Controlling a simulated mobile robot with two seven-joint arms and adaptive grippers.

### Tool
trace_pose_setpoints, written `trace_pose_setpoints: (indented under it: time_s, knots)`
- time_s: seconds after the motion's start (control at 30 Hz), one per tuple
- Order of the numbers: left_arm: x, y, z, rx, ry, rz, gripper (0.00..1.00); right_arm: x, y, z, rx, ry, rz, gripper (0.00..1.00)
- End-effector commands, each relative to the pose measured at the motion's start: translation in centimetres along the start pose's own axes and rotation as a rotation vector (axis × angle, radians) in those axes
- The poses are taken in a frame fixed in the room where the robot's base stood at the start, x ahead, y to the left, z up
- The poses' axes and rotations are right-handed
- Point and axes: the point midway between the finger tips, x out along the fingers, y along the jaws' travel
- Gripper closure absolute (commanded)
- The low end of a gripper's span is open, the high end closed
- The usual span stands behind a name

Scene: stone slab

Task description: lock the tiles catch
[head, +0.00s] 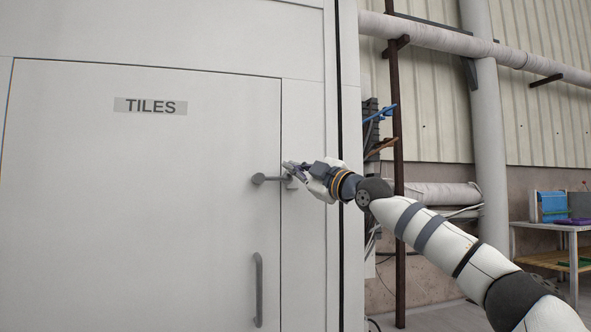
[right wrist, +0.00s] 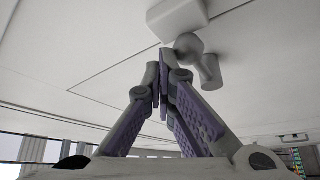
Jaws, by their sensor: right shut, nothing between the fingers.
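The white door labelled TILES (head: 150,105) looks closed, its face level with the frame. Its grey catch (head: 268,179) lies about level at the door's right edge, with a round knob on its left end. The catch's right end is partly hidden by my right gripper (head: 288,166). In the right wrist view the grey catch (right wrist: 207,68) shows just right of the fingertips, with a pale block (right wrist: 177,18) behind. My right gripper (right wrist: 165,60) is shut and empty, its tips very close to the catch; I cannot tell whether they touch. My left gripper is not in view.
A vertical grey pull handle (head: 258,290) is lower on the door. A brown post (head: 398,220) and pipes (head: 486,140) stand to the right, behind my right arm. A table (head: 560,226) with coloured items is at the far right.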

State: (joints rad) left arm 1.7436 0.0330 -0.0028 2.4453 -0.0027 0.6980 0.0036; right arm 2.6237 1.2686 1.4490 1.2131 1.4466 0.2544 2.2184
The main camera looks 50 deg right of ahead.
Motion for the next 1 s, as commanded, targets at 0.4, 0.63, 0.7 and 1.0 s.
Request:
trace_pose_setpoints:
  time_s: [0.4,0.63,0.7,1.0]
  knots:
    - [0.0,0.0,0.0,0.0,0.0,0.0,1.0,-4.8,0.1,0.1,0.001,0.0,0.002,1.0]
    - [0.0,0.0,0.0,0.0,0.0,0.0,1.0,-9.8,0.0,0.0,0.002,0.0,0.002,1.0]
    - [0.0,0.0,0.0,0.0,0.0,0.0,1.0,-10.8,0.1,0.1,0.002,-0.001,0.002,1.0]
    - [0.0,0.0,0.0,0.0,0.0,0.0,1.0,-12.1,0.0,0.0,0.0,0.0,0.0,1.0]
